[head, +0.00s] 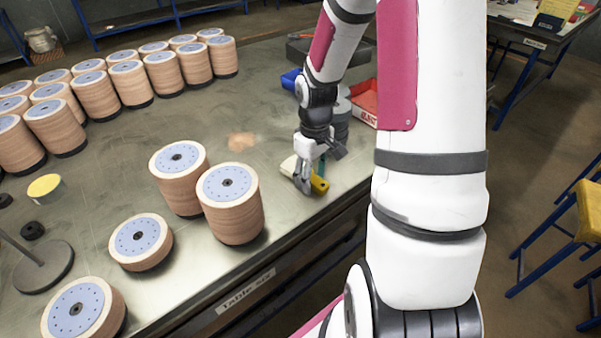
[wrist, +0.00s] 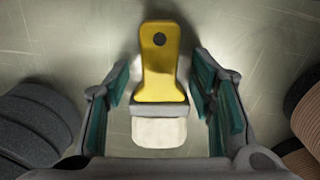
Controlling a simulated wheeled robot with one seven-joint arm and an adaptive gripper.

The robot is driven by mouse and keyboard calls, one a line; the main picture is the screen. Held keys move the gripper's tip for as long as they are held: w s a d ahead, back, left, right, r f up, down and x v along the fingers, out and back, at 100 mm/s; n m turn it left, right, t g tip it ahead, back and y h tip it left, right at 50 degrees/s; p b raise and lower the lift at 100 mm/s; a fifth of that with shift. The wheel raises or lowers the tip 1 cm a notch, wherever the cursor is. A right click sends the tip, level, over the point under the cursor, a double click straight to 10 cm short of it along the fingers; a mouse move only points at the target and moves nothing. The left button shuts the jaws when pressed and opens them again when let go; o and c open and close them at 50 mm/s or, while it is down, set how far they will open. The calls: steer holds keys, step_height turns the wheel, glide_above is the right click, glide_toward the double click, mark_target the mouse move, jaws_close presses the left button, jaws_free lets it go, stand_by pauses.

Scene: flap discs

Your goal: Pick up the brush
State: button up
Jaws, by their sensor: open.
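The brush (wrist: 158,72) has a yellow handle, a grey band and pale bristles, and lies on the table. In the wrist view it is between the two fingers of my open gripper (wrist: 160,110), with a gap on each side. In the head view the yellow handle of the brush (head: 319,185) and its pale bristles (head: 288,166) show on either side of my gripper (head: 316,172), which is low over the table near its right edge. The middle of the brush is hidden there by the fingers.
Two stacks of flap discs (head: 231,203) stand left of my gripper. Dark discs (head: 340,120) and a red box (head: 364,100) are behind it. Rows of stacks (head: 127,82) fill the far left. The table (head: 110,185) has bare room in the middle.

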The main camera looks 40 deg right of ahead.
steer(key=shift+f, duration=0.2)
jaws_close()
